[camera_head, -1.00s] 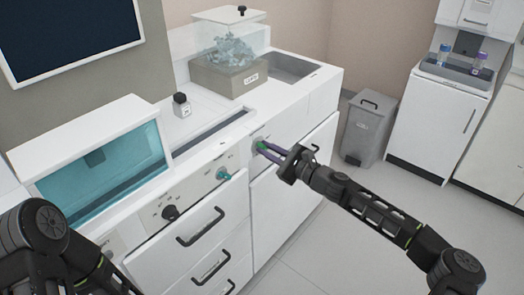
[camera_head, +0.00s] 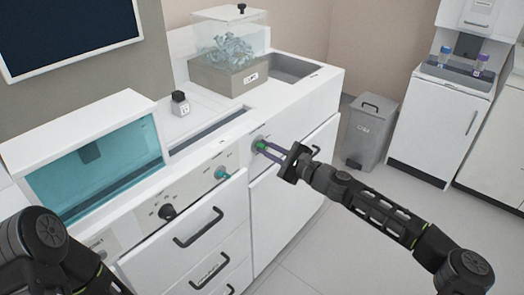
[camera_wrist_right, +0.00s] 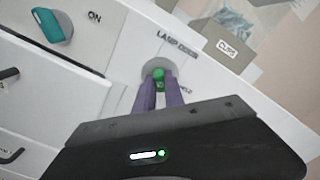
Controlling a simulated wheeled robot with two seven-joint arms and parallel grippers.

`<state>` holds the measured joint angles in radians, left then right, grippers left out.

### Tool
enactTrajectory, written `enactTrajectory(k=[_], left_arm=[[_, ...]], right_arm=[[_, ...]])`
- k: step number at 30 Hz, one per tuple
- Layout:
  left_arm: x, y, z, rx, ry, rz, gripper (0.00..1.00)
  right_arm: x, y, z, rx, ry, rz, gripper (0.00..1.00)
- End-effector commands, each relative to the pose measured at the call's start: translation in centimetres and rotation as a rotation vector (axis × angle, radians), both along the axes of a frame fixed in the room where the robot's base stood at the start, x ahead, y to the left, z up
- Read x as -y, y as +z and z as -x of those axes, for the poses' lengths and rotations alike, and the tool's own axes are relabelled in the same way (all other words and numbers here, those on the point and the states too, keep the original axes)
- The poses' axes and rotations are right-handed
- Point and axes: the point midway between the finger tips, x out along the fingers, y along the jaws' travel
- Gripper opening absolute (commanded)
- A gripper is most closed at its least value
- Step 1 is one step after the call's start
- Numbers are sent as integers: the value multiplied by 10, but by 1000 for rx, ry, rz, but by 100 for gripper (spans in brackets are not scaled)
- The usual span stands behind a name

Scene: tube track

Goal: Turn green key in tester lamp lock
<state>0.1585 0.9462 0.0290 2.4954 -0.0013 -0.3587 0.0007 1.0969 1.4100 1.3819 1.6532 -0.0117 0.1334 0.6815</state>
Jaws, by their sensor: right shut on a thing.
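The green key (camera_wrist_right: 159,76) sits in the round grey lamp lock (camera_wrist_right: 150,68) on the cabinet's front panel. My right gripper (camera_head: 264,147) is shut on the green key, and its purple fingers (camera_wrist_right: 160,94) lie along both sides of it in the right wrist view. In the head view the key shows as a small green spot at the fingertips, largely hidden by the fingers. How far the key is turned is hard to tell. My left arm shows at the lower left of the head view, but its gripper is out of frame.
A teal knob (camera_head: 222,173) and a black knob (camera_head: 167,212) are on the panel left of the lock. Drawers with black handles (camera_head: 199,228) are below. A clear box with a grey base (camera_head: 222,82) stands on the counter. A grey bin (camera_head: 369,131) stands at right.

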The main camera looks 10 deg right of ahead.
Motion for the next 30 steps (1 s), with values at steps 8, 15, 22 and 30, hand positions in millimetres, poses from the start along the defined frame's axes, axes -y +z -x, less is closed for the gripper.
enactTrajectory(k=[8, 15, 22, 30], left_arm=[[0, -5, 0, 0, 0, 0, 49], [0, -6, 0, 0, 0, 0, 49], [0, -18, 0, 0, 0, 0, 49], [0, -35, 0, 0, 0, 0, 49]], right_arm=[[0, 0, 0, 27, -1, 34, 0], [0, -1, 0, 29, -1, 36, 0], [0, -3, 0, 71, -1, 88, 0], [1, -3, 0, 149, -2, 180, 0]])
